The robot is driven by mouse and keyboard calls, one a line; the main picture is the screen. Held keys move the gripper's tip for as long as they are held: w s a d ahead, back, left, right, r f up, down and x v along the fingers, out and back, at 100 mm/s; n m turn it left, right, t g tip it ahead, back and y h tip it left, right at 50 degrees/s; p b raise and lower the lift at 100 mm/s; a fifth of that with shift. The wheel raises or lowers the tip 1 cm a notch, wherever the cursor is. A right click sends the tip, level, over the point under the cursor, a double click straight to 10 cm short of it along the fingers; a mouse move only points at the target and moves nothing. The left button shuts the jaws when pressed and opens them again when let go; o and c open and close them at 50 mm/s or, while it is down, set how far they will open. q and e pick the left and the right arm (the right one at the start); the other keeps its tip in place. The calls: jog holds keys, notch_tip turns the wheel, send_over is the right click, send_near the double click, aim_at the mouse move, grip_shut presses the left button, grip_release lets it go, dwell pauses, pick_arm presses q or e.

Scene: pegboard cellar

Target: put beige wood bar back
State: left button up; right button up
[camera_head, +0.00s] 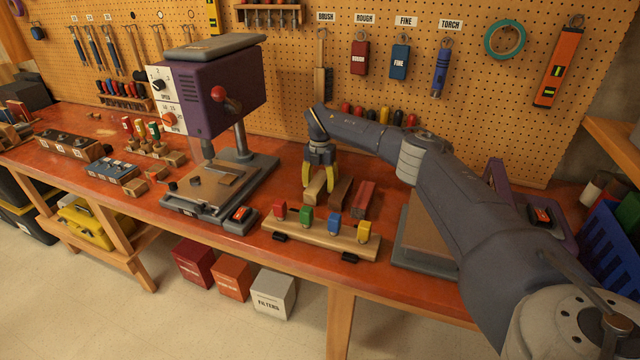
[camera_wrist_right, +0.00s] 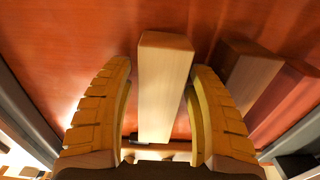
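The beige wood bar (camera_head: 315,191) lies on the orange-red bench top, at the left end of a short row of bars. My right gripper (camera_head: 320,187) is above it with its yellow fingers pointing down. In the right wrist view the beige bar (camera_wrist_right: 163,90) runs between the two yellow fingers (camera_wrist_right: 160,100). A narrow gap shows on each side of the bar, so the gripper is open around it. My left gripper is not in view.
A brown bar (camera_head: 340,193) and a red bar (camera_head: 363,199) lie just right of the beige one. A wooden rack with coloured blocks (camera_head: 320,239) stands in front. The purple drill press (camera_head: 212,95) is at the left, and the pegboard (camera_head: 460,110) rises behind.

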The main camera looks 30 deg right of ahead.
aim_at(320, 178)
jog(key=shift+r, duration=0.1)
notch_tip(320, 178, up, 12)
dwell(0.8)
jog(key=shift+r, duration=0.1)
